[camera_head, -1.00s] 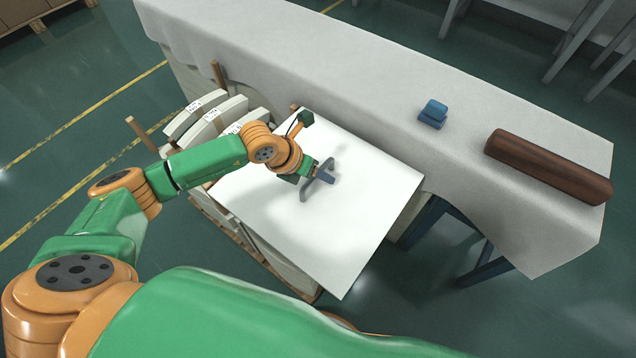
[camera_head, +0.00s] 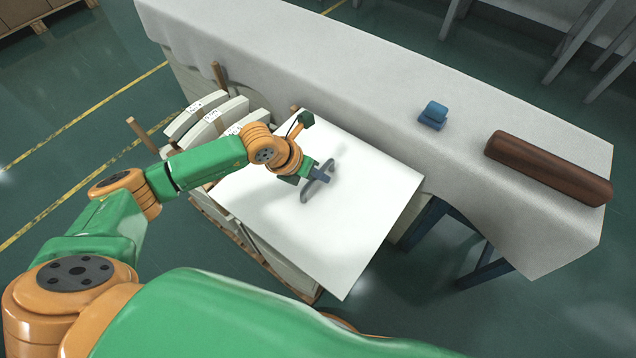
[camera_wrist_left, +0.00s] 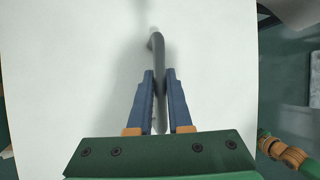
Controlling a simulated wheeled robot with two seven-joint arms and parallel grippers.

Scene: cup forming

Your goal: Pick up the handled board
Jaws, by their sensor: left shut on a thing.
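The handled board (camera_head: 365,190) is a large white flat panel with a grey bar handle (camera_head: 307,194) on its top face. It lies on top of a stack beside the cloth-covered table. My left gripper (camera_head: 325,176) is over the middle of the board, shut on the grey handle. In the left wrist view the board (camera_wrist_left: 70,70) fills most of the picture. There the handle (camera_wrist_left: 158,60) runs between the blue fingers of the left gripper (camera_wrist_left: 160,95). My right gripper is not in view.
A long table with a grey cloth (camera_head: 330,70) runs along the board's far side. On it are a blue block-like object (camera_head: 433,114) and a brown roll (camera_head: 547,168). Curved white pieces with labels (camera_head: 205,115) and wooden posts (camera_head: 140,132) stand left of the board.

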